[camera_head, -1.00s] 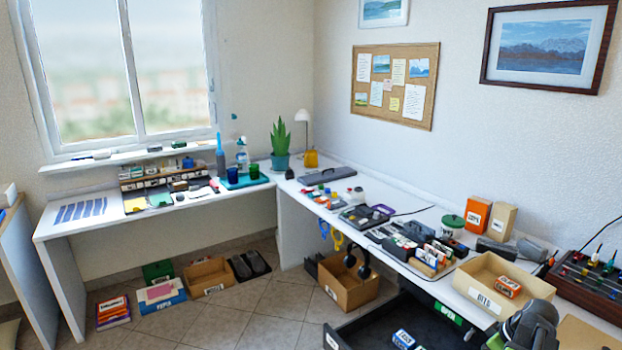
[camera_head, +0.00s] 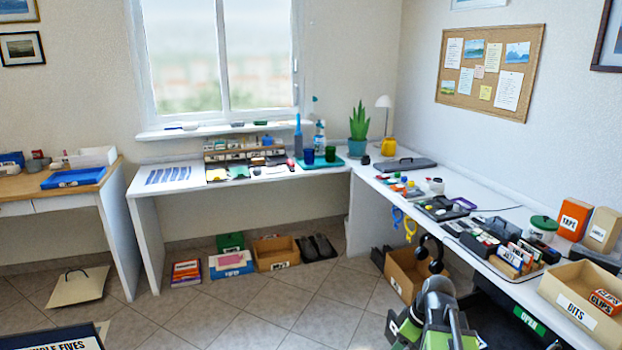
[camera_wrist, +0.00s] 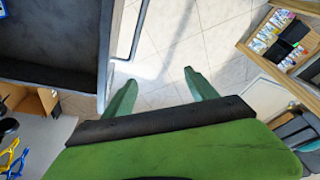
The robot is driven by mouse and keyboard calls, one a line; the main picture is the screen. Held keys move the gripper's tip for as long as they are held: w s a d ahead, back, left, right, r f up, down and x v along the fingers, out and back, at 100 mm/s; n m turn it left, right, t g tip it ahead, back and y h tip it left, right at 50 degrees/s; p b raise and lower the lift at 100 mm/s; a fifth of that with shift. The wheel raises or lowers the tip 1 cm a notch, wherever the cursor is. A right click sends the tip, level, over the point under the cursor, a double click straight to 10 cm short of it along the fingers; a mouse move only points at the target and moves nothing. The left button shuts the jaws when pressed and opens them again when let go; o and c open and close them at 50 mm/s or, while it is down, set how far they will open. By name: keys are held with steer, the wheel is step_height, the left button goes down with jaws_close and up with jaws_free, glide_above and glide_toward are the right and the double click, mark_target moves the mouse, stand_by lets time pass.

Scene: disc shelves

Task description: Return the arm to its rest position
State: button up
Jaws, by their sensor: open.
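My arm (camera_head: 438,312), grey with green parts, rises at the bottom right of the head view, in front of the right-hand desk. It covers part of the floor and the area under the desk. In the wrist view my gripper (camera_wrist: 159,77) shows two green fingers spread apart, with only tiled floor between them. Nothing is held. The fingertips are hard to make out in the head view.
The white desk (camera_head: 330,185) runs along the window and right wall. A bits box (camera_head: 575,318) sits near its edge. A cardboard box (camera_head: 398,275) stands below.

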steer(key=s+a+f+m+g+h+b, duration=0.1)
steer(key=a+f, duration=0.1)
steer(key=a, duration=0.6)
steer(key=s+a+f+m+b, duration=0.1)
steer(key=a+f+b, duration=0.1)
steer(key=a, duration=0.6)
step_height(320, 180, up, 23)
steer(key=s+d+m+h+p, duration=0.1)
steer(key=m+p, duration=0.6)
steer(key=p, duration=1.6)
steer(key=shift+s+d+f+g+h, duration=0.2)
steer(key=shift+s+d+g+h, duration=0.15)
steer(key=shift+d, duration=0.5)
